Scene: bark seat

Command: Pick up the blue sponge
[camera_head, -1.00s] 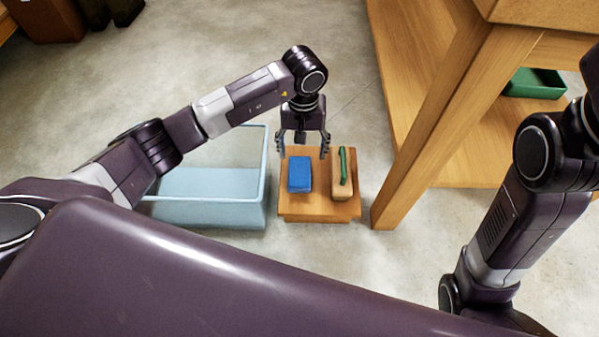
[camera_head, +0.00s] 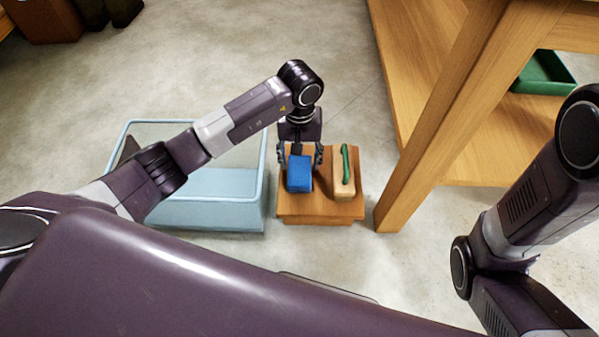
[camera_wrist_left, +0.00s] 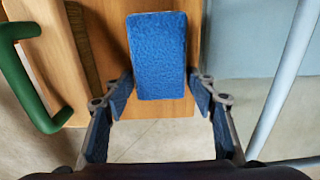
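The blue sponge (camera_head: 300,174) lies on the left part of a small wooden stool (camera_head: 320,212). My left gripper (camera_head: 299,160) is low over the stool, just behind the sponge, with a finger toward each side of it. In the left wrist view the sponge (camera_wrist_left: 158,55) sits ahead of and between the two open fingers (camera_wrist_left: 160,98). Gaps show between the finger pads and the sponge's near end. My right arm shows at the right edge of the head view, but its gripper is out of view.
A wooden brush with a green handle (camera_head: 345,165) lies on the stool right of the sponge. A pale blue open bin (camera_head: 215,215) stands left of the stool. A wooden table leg (camera_head: 440,140) is close on the right, with a green tray (camera_head: 545,75) on the lower shelf.

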